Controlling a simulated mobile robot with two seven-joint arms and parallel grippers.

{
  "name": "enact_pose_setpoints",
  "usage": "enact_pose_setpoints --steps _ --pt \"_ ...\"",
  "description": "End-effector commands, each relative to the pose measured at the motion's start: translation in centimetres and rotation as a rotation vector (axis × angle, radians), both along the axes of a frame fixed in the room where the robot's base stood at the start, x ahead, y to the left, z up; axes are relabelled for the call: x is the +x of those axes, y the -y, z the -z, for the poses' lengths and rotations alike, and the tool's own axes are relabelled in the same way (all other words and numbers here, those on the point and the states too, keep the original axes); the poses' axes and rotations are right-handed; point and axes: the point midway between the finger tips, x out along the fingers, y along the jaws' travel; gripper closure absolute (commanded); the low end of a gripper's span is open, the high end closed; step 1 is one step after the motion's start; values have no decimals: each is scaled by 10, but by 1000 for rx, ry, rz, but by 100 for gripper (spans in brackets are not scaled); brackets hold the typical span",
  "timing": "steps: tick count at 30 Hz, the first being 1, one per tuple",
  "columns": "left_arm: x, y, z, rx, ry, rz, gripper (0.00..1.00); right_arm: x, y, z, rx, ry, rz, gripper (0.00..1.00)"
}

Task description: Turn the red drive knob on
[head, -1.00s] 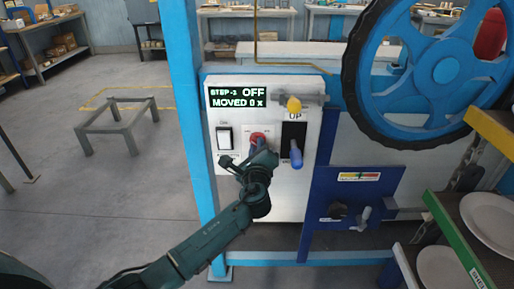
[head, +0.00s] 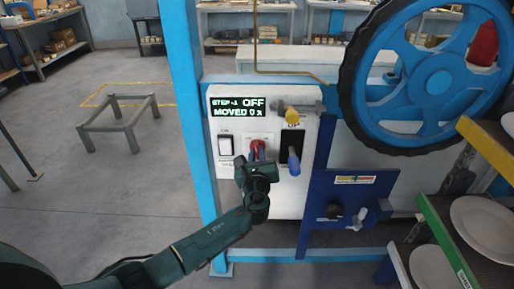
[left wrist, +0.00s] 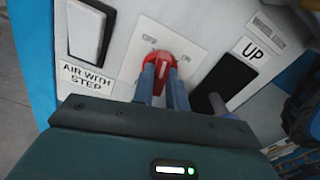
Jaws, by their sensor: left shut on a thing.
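The red drive knob (left wrist: 166,66) sits on a white control panel, on a plate marked OFF and ON. It also shows in the head view (head: 257,147), partly hidden by my gripper. My left gripper (left wrist: 163,84) has its two fingers on either side of the knob and is shut on it. In the head view the left gripper (head: 257,160) reaches the panel from below. The panel display (head: 237,107) reads "OFF" and "MOVED 0", with the last character unclear. My right gripper is not in view.
A white rocker switch (head: 225,145) is left of the knob. A blue-tipped lever (head: 293,161) in a black slot marked UP is close on the right. A large blue wheel (head: 432,78) and white plates (head: 484,220) stand right.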

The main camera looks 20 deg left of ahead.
Motion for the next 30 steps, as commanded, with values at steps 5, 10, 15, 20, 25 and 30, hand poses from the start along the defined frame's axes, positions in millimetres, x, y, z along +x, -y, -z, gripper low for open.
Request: enact_pose_setpoints --steps 5,10,15,20,25,30 --pt "0 0 -4 163 -47 -1 100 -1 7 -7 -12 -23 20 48" --pt "0 0 -3 319 -93 0 100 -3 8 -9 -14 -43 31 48" --pt "0 1 -1 474 -136 0 100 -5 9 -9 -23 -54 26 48" --pt "1 1 -1 616 -176 0 100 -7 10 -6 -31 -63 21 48" --pt "1 1 0 753 -216 0 100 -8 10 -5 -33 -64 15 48" --pt "1 2 1 862 -248 0 100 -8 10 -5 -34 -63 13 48"
